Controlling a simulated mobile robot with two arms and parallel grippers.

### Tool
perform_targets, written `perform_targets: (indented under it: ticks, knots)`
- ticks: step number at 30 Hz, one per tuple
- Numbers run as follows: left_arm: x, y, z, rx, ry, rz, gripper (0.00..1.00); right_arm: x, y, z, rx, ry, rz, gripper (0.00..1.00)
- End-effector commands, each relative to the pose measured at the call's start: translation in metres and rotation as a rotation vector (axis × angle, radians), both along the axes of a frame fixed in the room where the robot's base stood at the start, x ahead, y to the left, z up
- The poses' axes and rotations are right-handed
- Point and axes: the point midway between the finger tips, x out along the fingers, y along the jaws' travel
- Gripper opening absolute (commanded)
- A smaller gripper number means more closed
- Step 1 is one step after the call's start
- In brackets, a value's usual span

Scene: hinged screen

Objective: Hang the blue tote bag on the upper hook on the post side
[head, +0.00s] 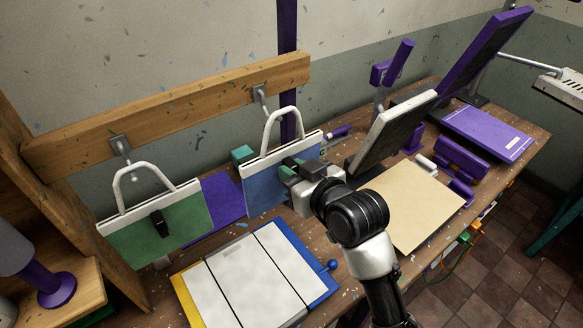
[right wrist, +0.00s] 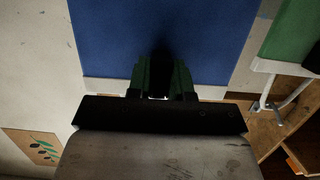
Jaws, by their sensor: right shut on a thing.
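The blue tote bag (head: 262,190) has a white top band and a stiff white handle. My right gripper (head: 292,172) is shut on its upper right part. The bag is upright, with its handle loop close beside the right-hand hook (head: 261,97) on the wooden rail (head: 190,100). I cannot tell whether the loop is over that hook. In the right wrist view the bag (right wrist: 115,40) fills the top middle, with my dark green fingers (right wrist: 163,82) against it. A second hook (head: 121,146) is at the rail's left. My left gripper is not in view.
A green bag (head: 185,220) with a black mark hangs at the left hook. A purple post (head: 287,30) stands behind the rail. A white-topped panel (head: 250,275), a tan sheet (head: 405,205) and a tilted screen (head: 395,130) crowd the bench.

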Motion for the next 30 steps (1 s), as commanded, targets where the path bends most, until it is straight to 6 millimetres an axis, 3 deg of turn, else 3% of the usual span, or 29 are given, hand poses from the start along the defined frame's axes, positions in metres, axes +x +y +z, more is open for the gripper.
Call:
perform_targets:
  ticks: [15,30]
  knots:
    - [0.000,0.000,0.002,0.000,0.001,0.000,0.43,-0.002,-0.002,0.002,0.001,-0.001,0.000,0.00]
    - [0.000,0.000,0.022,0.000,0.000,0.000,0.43,-0.034,-0.023,0.010,0.000,-0.001,-0.001,0.00]
